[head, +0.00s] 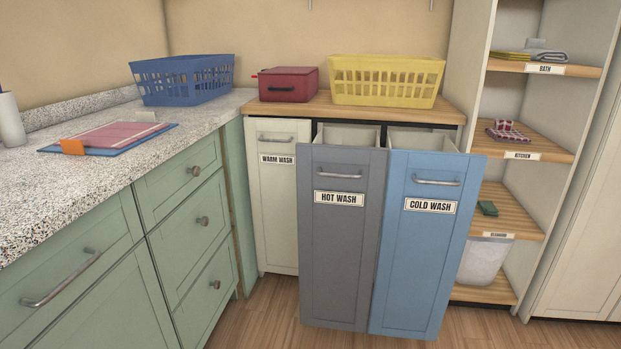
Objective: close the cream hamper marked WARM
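The cream hamper (276,215) is a tall front panel with a metal bar handle (277,140) near its top and a label reading WARM WASH (277,159). Its top edge sits close under the wooden counter, and no opening shows above it, so it looks shut. The lower right part of it is hidden behind the grey HOT WASH hamper. Neither of my grippers shows in the head view.
The grey HOT WASH hamper (341,260) and blue COLD WASH hamper (418,270) are tilted out, open at the top. A red box (288,84) and yellow basket (386,82) stand on the wooden top (290,109). Green drawers (185,180) flank the left; floor shows in front.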

